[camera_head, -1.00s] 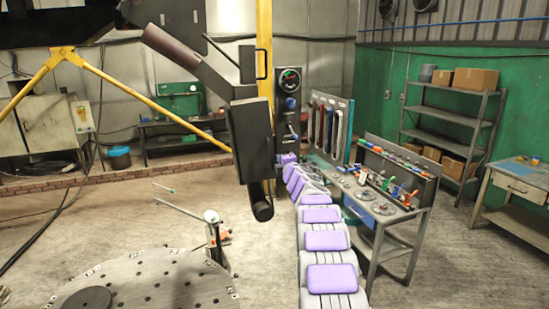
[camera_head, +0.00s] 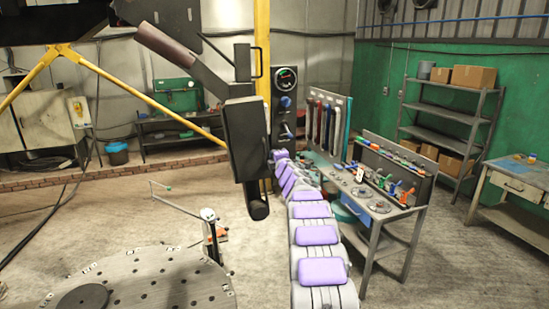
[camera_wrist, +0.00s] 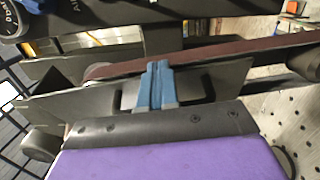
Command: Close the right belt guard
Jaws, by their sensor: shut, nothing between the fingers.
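In the wrist view my gripper (camera_wrist: 159,68) has blue fingers, closed together with nothing between them. They lie over a black bar handle (camera_wrist: 204,90) on a grey guard plate (camera_wrist: 90,106). I cannot tell whether they touch it. A brown belt (camera_wrist: 225,50) runs exposed beyond the plate's upper edge, with a dark gap at the left. Whether this plate is the right guard is unclear. In the head view the dark belt machine (camera_head: 248,135) hangs on the yellow column. A plate with a black handle (camera_head: 262,60) is on its upper part. My gripper is hidden there.
A gauge panel (camera_head: 286,76) stands just right of the machine. A tool bench (camera_head: 368,212) is close to the right of my arm. A round perforated table (camera_head: 150,285) is at the lower left, with a thin post lamp-like stand (camera_head: 208,216) beside it. Open floor lies between.

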